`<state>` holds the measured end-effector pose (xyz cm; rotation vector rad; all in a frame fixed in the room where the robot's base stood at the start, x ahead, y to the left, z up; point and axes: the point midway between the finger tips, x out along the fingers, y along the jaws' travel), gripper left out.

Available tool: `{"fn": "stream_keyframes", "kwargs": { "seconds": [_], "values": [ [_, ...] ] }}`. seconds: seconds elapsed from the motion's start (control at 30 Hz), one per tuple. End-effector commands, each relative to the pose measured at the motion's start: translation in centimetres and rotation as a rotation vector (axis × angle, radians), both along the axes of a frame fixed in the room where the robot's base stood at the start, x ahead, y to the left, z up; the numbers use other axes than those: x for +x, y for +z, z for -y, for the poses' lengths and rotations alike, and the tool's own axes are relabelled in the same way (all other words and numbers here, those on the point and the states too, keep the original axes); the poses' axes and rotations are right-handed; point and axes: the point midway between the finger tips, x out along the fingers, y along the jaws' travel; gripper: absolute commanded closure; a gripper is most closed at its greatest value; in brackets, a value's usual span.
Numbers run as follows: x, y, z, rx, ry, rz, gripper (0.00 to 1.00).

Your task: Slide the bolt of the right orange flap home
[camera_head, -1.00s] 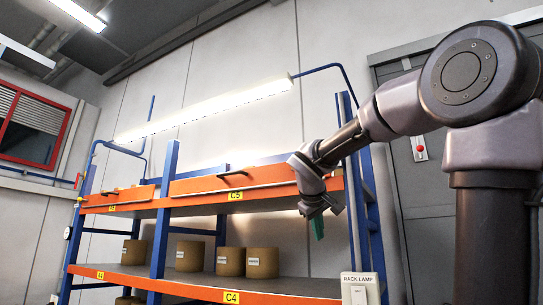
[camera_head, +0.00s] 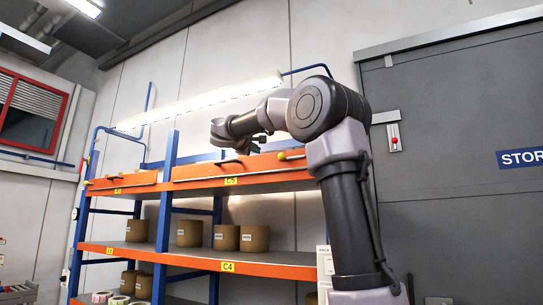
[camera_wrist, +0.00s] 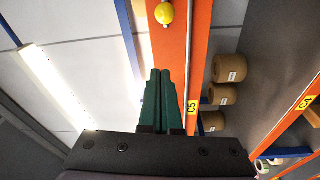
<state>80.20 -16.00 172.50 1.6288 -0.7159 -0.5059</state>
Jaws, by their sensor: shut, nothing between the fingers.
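How far the bolt is in cannot be told. In the wrist view the knob (camera_wrist: 164,13) is at the top edge on an orange surface (camera_wrist: 178,42). My gripper (camera_wrist: 163,73) has its green fingers shut and empty, pointing toward the knob but apart from it in the picture.
The left orange flap (camera_head: 122,180) has its own handle. A lit lamp tube (camera_head: 205,103) runs above the rack. Brown rolls (camera_head: 254,239) stand on the shelf below. A blue post (camera_head: 165,210) divides the bays. A grey door (camera_head: 450,200) is at right.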

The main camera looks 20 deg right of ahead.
Motion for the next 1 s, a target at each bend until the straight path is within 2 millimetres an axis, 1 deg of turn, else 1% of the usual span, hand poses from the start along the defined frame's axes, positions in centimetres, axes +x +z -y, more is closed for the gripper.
{"fn": "stream_keyframes", "kwargs": {
  "seconds": [0.13, 0.23, 0.5, 0.7, 0.8, 1.0],
  "values": [
    [0.4, 0.0, 0.4, 0.001, -0.002, -0.001, 1.0],
    [1.2, 0.1, 1.3, 0.001, -0.003, -0.001, 1.0],
    [5.0, 0.3, 5.0, 0.001, -0.004, -0.001, 1.0],
    [7.3, 0.5, 7.2, 0.001, -0.003, -0.001, 1.0],
    [5.7, 0.4, 7.8, 0.001, -0.001, -0.001, 1.0],
    [4.1, 0.0, 8.5, 0.001, 0.0, 0.0, 1.0]
  ]
}}
